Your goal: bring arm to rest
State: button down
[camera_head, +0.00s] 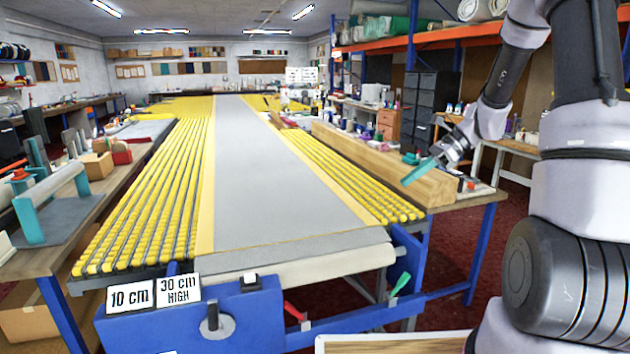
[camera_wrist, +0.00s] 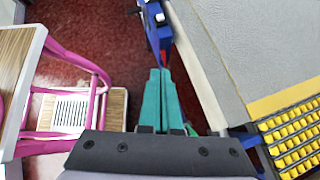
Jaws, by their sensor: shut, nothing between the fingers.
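My arm shows at the right of the head view, folded down from the upper right. My gripper (camera_head: 419,172) has teal fingers that point down and to the left, in front of the long wooden block on the right side of the roller table. The wrist view shows the two teal fingers (camera_wrist: 161,72) pressed together, with nothing between them. They hang over red carpet (camera_wrist: 85,28), with the blue end frame of the table (camera_wrist: 158,35) just beyond their tips in that picture.
The long roller table (camera_head: 290,180) with yellow rollers and a grey strip fills the middle. The wooden block (camera_head: 428,183) lies along its right side. A cluttered bench (camera_head: 60,240) stands left. A pink-framed piece of furniture (camera_wrist: 98,72) is left in the wrist view.

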jog(key=s+r+n+t+h, duration=0.7)
jog(key=s+r+n, duration=0.8)
jog(key=s+r, duration=0.3)
jog(key=shift+s+d+r+h, duration=0.2)
jog(key=shift+s+h, duration=0.2)
jog(key=shift+s, duration=0.85)
